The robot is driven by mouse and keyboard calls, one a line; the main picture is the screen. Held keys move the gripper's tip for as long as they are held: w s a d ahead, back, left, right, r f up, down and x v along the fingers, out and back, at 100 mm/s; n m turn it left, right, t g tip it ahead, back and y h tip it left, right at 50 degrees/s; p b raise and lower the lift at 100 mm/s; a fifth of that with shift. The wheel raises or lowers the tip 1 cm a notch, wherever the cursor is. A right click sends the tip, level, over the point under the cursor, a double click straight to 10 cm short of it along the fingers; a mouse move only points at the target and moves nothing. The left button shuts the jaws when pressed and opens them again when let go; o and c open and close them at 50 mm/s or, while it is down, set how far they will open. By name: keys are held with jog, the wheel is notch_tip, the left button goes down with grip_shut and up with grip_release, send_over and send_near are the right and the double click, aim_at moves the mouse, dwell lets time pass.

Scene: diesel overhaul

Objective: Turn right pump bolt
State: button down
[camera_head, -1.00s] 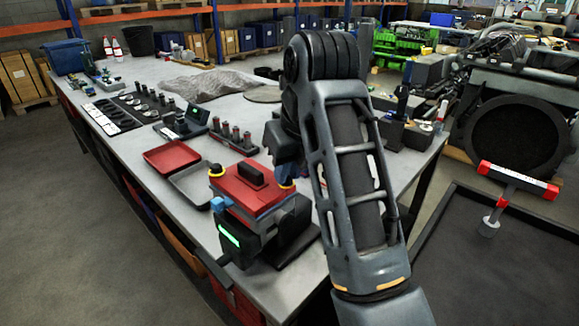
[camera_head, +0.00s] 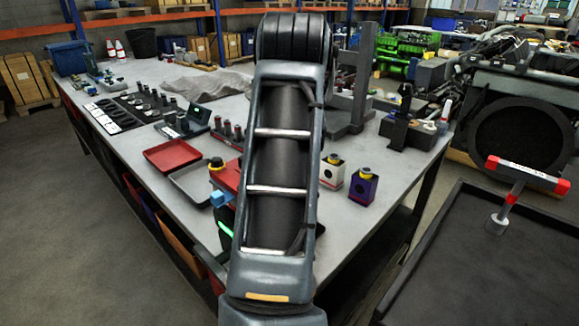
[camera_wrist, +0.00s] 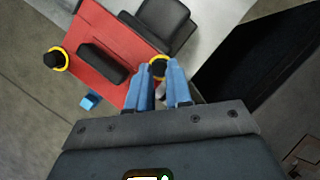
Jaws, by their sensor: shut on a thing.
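The red pump (camera_wrist: 110,45) has a black grip on its top and two black bolts with yellow rings. The left pump bolt (camera_wrist: 56,58) stands clear at the far side from my gripper. The right pump bolt (camera_wrist: 159,66) sits between the tips of the blue fingers of my gripper (camera_wrist: 158,76), which is shut on it. In the head view only the left part of the red pump (camera_head: 229,177) shows, with the left bolt (camera_head: 216,163). My arm hides the rest of the pump, the right bolt and my gripper there.
A T-handled tool (camera_head: 515,188) stands at the far right.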

jog(key=shift+w+r+m, duration=0.1)
jog(key=shift+r+m, duration=0.2)
dwell(0.4)
jog(key=c, duration=1)
grip_release()
jog(key=shift+f, duration=0.2)
jog(key=shift+p+v, duration=1.4)
jog(key=shift+v, duration=2.55)
jog(key=shift+a, duration=0.1)
